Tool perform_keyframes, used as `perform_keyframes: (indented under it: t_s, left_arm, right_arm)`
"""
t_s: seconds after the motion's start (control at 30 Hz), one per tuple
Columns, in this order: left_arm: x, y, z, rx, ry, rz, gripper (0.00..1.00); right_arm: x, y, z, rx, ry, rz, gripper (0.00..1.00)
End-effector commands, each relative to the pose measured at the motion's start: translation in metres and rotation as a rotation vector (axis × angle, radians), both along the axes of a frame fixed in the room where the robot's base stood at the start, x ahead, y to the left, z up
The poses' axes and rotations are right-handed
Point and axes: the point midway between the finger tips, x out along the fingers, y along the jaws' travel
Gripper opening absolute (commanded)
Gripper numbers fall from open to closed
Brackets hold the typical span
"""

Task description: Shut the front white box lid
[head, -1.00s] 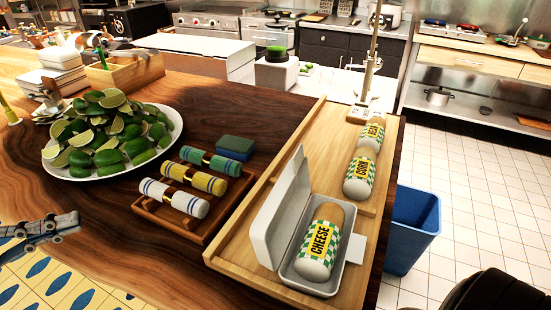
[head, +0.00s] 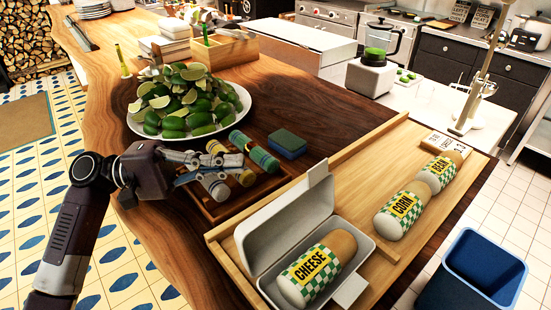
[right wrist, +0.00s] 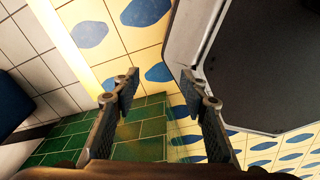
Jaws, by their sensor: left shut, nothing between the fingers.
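The white box (head: 267,281) stands on the front end of the wooden tray, its lid (head: 282,228) open and tilted up on the left side. A roll labelled CHEESE (head: 318,268) lies inside the box. A small tab (head: 350,290) sticks out on the box's right side. My left gripper (head: 240,173) is shut and empty, left of the box and lid, apart from them, in front of or above the small rack of striped rolls. My right gripper (right wrist: 159,82) is open and empty in the right wrist view, over the floor; the box does not show there.
The wooden tray (head: 375,255) also holds rolls labelled CORN (head: 400,212) and BEER (head: 438,172). The striped-roll rack (head: 218,212), a blue-green sponge (head: 287,143) and a plate of limes (head: 185,103) stand on the left. A blue bin (head: 480,268) is at right.

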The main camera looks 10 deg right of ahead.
Motion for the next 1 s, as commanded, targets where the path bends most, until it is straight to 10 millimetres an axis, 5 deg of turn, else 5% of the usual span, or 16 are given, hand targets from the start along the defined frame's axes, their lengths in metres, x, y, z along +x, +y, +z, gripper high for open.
perform_keyframes:
  t_s: [0.23,0.43,0.7,1.0]
  left_arm:
    - [-0.008,-0.049,0.011,-0.003,0.001,-0.003,0.00]
    - [-0.014,-0.090,0.016,-0.002,0.001,-0.003,0.00]
    - [-0.041,-0.107,0.019,-0.001,0.001,-0.001,0.00]
    - [-0.044,-0.109,0.018,-0.001,0.000,0.001,0.00]
  right_arm:
    - [0.001,0.023,0.022,0.027,-0.002,0.002,0.40]
    - [0.001,0.020,0.037,0.023,-0.004,0.004,0.40]
    - [0.002,0.003,0.052,0.005,-0.004,0.000,0.40]
    - [0.001,0.004,0.052,0.005,-0.003,-0.001,0.40]
